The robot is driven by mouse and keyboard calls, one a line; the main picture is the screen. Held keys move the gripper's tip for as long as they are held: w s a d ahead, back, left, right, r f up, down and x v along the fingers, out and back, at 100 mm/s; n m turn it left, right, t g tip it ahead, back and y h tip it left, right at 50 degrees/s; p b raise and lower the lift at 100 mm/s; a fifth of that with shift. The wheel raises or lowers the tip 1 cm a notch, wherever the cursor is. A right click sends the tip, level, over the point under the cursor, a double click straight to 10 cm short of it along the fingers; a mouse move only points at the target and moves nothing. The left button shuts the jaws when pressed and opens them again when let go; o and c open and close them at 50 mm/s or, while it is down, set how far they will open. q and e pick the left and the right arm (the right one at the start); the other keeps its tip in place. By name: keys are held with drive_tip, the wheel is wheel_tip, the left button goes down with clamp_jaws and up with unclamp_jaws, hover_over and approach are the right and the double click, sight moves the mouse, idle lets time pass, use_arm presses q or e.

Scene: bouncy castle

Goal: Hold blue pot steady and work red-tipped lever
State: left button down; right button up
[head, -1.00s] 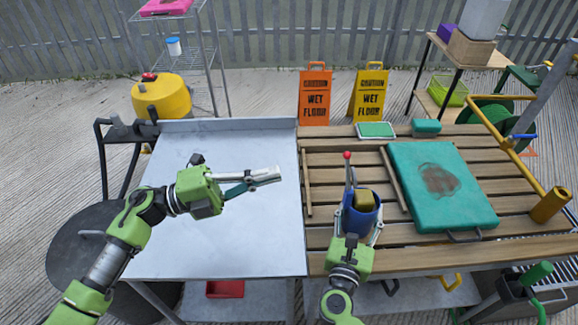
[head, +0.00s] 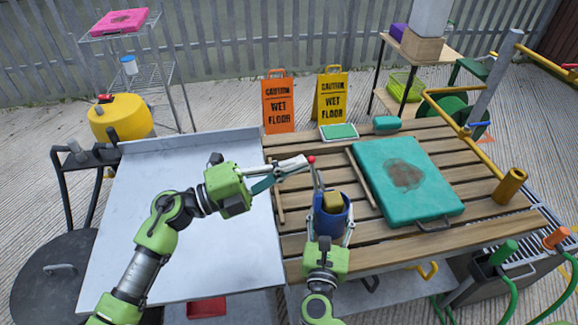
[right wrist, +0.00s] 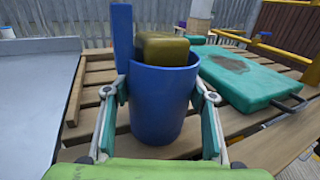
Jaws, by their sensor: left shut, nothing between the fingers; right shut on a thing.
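The blue pot (head: 331,222) stands upright on the slatted wooden table, with a mustard-yellow block (head: 332,201) in its mouth. My right gripper (head: 330,232) is shut around the pot, a finger on each side; the right wrist view also shows the pot (right wrist: 160,105) between the fingers. The red-tipped lever (head: 311,160) rises at the pot's far left side, nearly upright. My left gripper (head: 300,164) is shut and empty, its fingertips at the lever's red tip from the left. I cannot tell whether they touch it.
A teal case (head: 408,182) with a brown stain lies right of the pot. A bare grey metal tabletop (head: 150,255) is on the left. Orange (head: 278,104) and yellow (head: 330,98) wet-floor signs stand behind the table. A yellow rail (head: 470,140) runs along the right.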

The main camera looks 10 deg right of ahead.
use_arm(q)
drive_tip(key=shift+d+r+g+y, duration=0.3)
drive_tip(key=shift+d+r+y, duration=0.2)
drive_tip(key=shift+d+y, duration=0.35)
drive_tip(key=d+f+y, duration=0.4)
drive_tip(key=d+y, duration=0.1)
drive_tip(key=d, duration=0.3)
drive_tip(key=d+f+m+y, duration=0.1)
drive_tip(key=d+f+y, duration=0.3)
drive_tip(key=d, duration=0.3)
drive_tip(key=shift+w+d+f+g+y, duration=0.15)
drive_tip(key=shift+d+f+g+y, duration=0.2)
drive_tip(key=shift+y, duration=0.4)
wheel_tip(320, 180, up, 14)
drive_tip(key=s, duration=0.2)
idle(0.3)
